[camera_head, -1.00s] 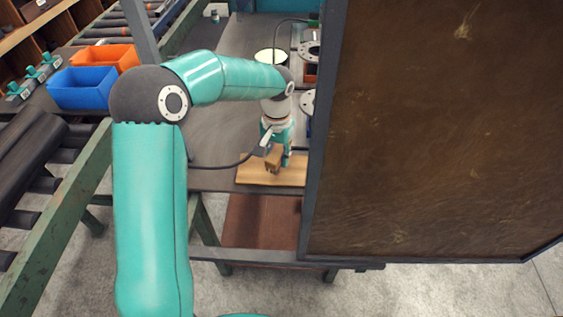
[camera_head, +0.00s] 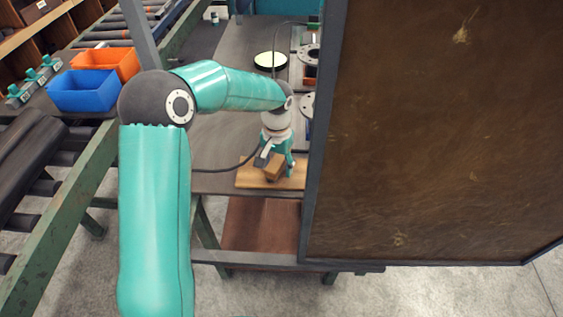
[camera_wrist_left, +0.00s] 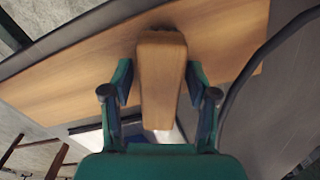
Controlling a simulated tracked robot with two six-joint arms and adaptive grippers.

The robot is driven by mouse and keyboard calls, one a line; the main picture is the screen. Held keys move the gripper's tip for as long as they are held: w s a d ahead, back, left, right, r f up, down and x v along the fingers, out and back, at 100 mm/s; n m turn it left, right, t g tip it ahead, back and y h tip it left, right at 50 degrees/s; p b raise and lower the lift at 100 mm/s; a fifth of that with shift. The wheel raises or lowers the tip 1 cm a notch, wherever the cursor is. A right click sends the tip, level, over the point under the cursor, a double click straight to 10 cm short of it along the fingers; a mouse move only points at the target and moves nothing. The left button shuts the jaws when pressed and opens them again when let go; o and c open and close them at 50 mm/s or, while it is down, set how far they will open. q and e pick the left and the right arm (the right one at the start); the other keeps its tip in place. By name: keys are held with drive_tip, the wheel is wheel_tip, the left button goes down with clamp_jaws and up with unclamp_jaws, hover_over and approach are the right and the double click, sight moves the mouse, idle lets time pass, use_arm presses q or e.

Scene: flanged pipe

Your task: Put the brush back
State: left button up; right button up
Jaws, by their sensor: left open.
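The brush (camera_head: 275,169) shows as a brown wooden block at the wooden board (camera_head: 248,176) on the table's front edge. In the left wrist view its wooden body (camera_wrist_left: 160,80) stands between my left gripper's fingers, with a gap on each side. My left gripper (camera_head: 276,163) is open around the brush, just above the board; its spread fingers also show in the left wrist view (camera_wrist_left: 159,72). My right gripper is not in view.
A large brown panel (camera_head: 430,130) in a dark frame blocks the right side. A dark cable (camera_head: 222,169) runs by the gripper. A round pale disc (camera_head: 270,60) and flanges (camera_head: 308,104) lie farther back. Blue (camera_head: 84,90) and orange (camera_head: 108,62) bins stand left.

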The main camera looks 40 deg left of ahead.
sight(277, 160)
use_arm(q)
wheel_tip(277, 160, up, 12)
idle(0.6)
